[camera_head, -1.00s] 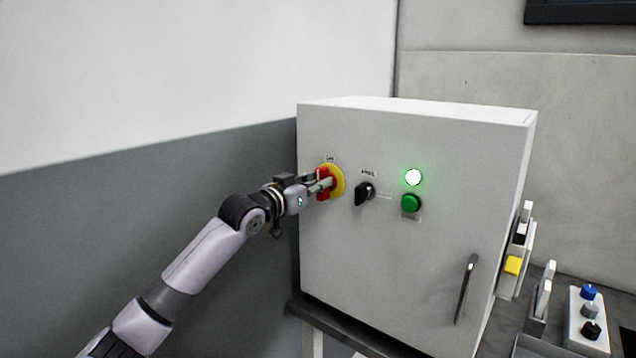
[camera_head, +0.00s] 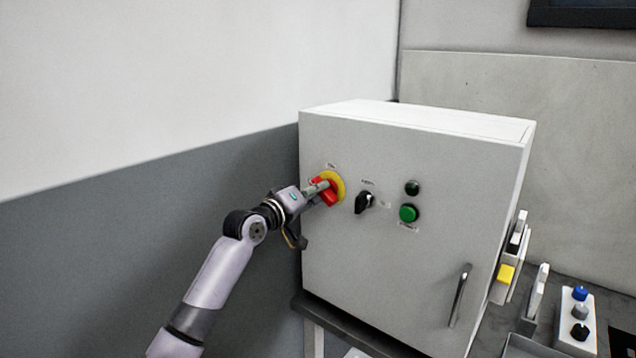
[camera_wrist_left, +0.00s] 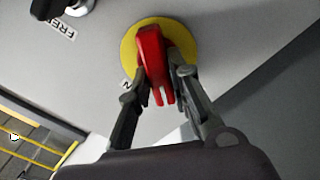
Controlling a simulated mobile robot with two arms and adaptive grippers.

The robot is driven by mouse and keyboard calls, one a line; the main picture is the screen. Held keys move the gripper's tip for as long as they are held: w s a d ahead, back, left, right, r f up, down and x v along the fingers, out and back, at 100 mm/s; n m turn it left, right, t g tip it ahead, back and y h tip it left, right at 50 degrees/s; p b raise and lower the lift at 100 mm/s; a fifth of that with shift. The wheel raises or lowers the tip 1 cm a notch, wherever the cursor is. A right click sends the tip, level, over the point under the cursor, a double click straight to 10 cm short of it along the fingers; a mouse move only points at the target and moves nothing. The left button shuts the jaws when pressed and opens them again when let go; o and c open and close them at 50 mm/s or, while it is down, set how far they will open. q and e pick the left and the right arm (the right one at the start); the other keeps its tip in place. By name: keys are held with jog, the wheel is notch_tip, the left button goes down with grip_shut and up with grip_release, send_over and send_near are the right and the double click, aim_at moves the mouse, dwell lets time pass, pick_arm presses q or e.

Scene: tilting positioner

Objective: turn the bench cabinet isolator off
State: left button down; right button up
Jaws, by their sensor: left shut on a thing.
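The bench cabinet (camera_head: 400,262) is a light grey box with its front facing me. Its isolator is a red handle (camera_head: 329,197) on a yellow round plate (camera_head: 339,183) at the upper left of the front. In the left wrist view the red handle (camera_wrist_left: 152,60) stands out from the yellow plate (camera_wrist_left: 127,50), between the two fingers. My left gripper (camera_head: 318,190) is shut on the red handle, and it also shows in the left wrist view (camera_wrist_left: 160,82). The handle looks tilted in the head view. The lamp (camera_head: 412,188) on the cabinet is dark. My right gripper is not in view.
A black selector knob (camera_head: 364,202) and a green button (camera_head: 408,213) are right of the isolator. A metal door handle (camera_head: 459,295) is lower right. A small box with coloured knobs (camera_head: 577,325) stands on the bench at right.

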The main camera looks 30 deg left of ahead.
pick_arm(q)
jog(key=shift+a+f+n+p, duration=0.1)
jog(key=shift+f+n+p, duration=0.05)
jog(key=shift+n+p, duration=3.05)
jog(key=shift+n+b, duration=0.4)
jog(key=shift+n, duration=0.2)
jog(key=c, duration=1.5)
grip_release()
jog(key=shift+f, duration=0.1)
jog(key=s, duration=0.8)
jog(key=s+a, duration=0.1)
jog(key=s, duration=0.3)
